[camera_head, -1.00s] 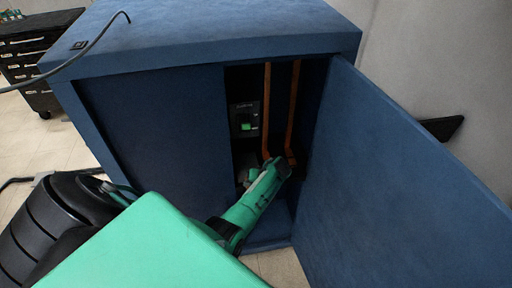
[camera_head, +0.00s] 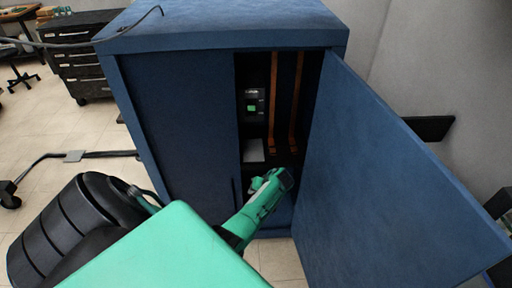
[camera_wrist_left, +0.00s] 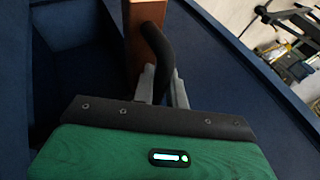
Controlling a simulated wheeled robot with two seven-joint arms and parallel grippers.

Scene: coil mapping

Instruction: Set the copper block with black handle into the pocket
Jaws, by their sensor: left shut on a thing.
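My left gripper (camera_head: 283,181) reaches from the green arm to the lower part of the open blue cabinet. In the left wrist view, its fingers (camera_wrist_left: 162,88) are shut on the black handle (camera_wrist_left: 157,48) of the copper block (camera_wrist_left: 137,36). The block is brown and upright, and its top runs out of that view. In the head view I cannot make out the block. Two long copper bars (camera_head: 272,95) (camera_head: 296,98) stand inside the cabinet, behind and above the gripper. I cannot clearly make out the pocket. My right gripper is not in view.
The cabinet door (camera_head: 375,175) stands open on the right, close to the gripper. A closed blue panel (camera_head: 180,125) is on the left. Inside are a dark unit with a green switch (camera_head: 252,108) and a pale box (camera_head: 253,150). A black drawer cart (camera_head: 82,58) stands at back left.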

